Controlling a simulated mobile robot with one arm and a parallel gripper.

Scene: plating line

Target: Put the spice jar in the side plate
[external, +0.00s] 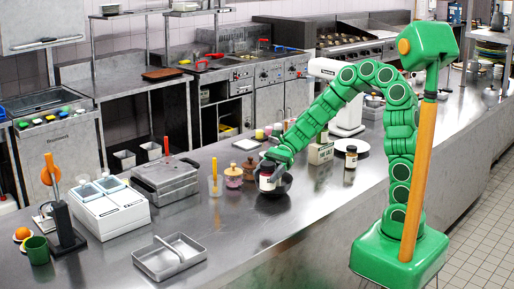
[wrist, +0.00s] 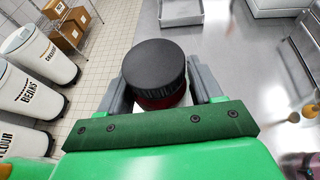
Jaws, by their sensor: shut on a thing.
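A jar with a dark lid, a pale label and dark red contents (external: 267,176) is held in my gripper (external: 272,162) over the counter. In the wrist view the jar's round black lid (wrist: 154,68) stands between the two grey fingers of my gripper (wrist: 158,88), which are shut on its sides. A white plate (external: 364,147) lies farther right on the counter, partly behind my arm and another dark-lidded jar (external: 351,158). The wrist view does not show the plate.
A small labelled box (external: 320,153) stands between the bowl and the plate. A metal tray (external: 170,257) lies at the front left. The counter's front edge is close.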

